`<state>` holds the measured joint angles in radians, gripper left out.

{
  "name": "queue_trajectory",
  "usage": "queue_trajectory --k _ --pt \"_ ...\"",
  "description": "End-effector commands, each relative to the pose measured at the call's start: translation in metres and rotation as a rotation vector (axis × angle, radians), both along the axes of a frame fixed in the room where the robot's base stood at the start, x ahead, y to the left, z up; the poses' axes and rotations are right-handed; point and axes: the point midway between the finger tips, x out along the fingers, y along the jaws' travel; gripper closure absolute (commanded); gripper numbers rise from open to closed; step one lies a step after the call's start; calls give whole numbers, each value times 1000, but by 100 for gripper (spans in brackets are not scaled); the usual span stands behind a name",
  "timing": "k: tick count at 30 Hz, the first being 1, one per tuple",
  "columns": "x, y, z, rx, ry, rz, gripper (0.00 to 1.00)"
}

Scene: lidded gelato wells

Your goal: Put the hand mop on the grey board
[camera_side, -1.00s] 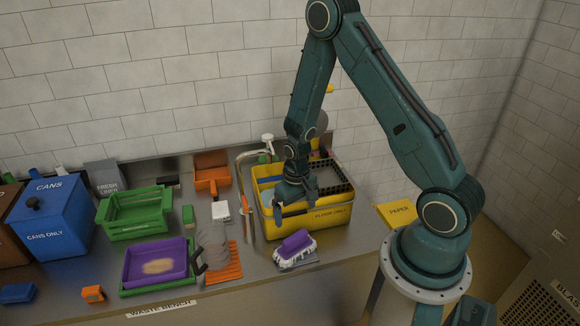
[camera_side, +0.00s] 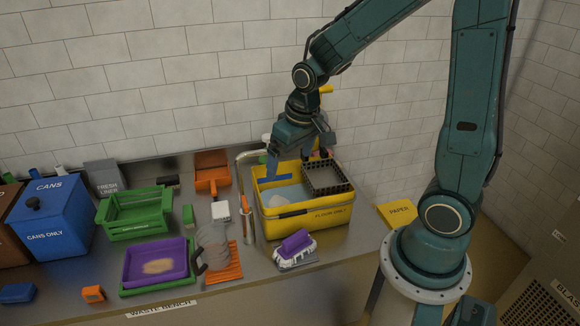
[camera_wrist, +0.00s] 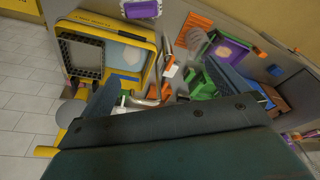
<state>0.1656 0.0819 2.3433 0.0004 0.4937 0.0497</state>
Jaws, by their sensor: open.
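The hand mop (camera_side: 294,245), with a purple back and white fringe, lies on the front of the bench, right of centre in the side view. The mop also shows at the top of the wrist view (camera_wrist: 141,8). My gripper (camera_side: 297,152) is open and empty, up above the back of the yellow bucket, well away from the mop. Its two fingers stand wide apart in the wrist view.
The yellow bucket (camera_side: 315,217) holds greyish water and a dark grid (camera_side: 325,177), just behind the mop.

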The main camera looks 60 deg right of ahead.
Motion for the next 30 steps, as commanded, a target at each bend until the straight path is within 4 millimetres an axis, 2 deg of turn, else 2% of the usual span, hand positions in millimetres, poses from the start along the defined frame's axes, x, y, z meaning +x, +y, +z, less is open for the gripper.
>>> queue_trajectory --k 1,6,15,21,30 --pt "-5 4 13 -4 -21 12 0" --pt "-25 16 46 -12 -66 49 0" --pt "-69 35 94 -26 -148 116 0" --pt "-102 45 116 -33 -203 158 0" --pt "-141 54 132 -38 -260 204 0"
